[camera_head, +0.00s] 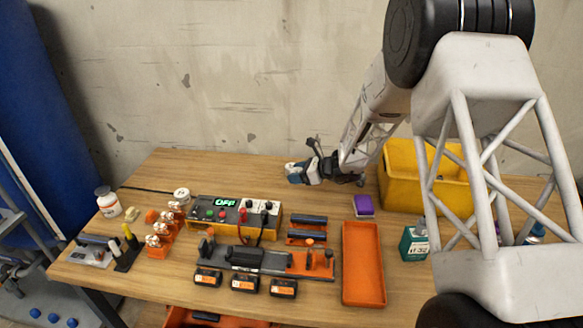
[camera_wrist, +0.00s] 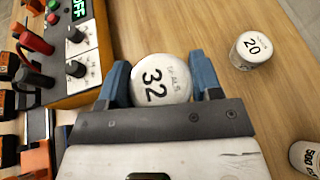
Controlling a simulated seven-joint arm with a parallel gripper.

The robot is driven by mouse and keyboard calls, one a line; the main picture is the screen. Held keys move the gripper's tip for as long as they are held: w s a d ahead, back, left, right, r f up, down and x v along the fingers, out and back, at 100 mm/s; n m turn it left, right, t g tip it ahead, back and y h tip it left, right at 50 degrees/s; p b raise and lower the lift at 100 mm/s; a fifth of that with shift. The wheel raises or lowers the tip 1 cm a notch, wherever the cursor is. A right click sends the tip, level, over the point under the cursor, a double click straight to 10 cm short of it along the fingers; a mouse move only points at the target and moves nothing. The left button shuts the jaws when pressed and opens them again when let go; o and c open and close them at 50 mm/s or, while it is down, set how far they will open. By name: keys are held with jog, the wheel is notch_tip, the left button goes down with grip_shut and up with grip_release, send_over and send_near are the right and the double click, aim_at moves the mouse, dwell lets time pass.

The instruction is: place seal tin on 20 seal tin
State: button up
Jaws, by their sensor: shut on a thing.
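My gripper (camera_wrist: 162,82) is shut on a white round tin (camera_wrist: 160,80) marked 32, with one blue finger on each side of it. A second white round tin (camera_wrist: 252,50) marked 20 stands on the wooden table ahead and to the right in the wrist view, apart from the held tin. In the head view, my gripper (camera_head: 297,174) is behind the right end of the control box and points left. A small white round thing (camera_head: 182,195) sits by the box's left end; its marking is too small to read there.
The control box (camera_wrist: 75,55) with knobs and plugs is close on the left in the wrist view. A white container (camera_wrist: 306,157) marked 500 stands at lower right. An orange tray (camera_head: 363,265) and yellow bin (camera_head: 430,185) are to the right in the head view.

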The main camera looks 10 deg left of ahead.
jog(key=shift+d, duration=0.4)
send_over(291, 166)
jog(key=shift+f, duration=0.75)
jog(key=shift+f, duration=0.15)
dwell(0.4)
jog(key=shift+f, duration=1.6)
jog(key=shift+f, duration=0.15)
jog(key=o, duration=0.9)
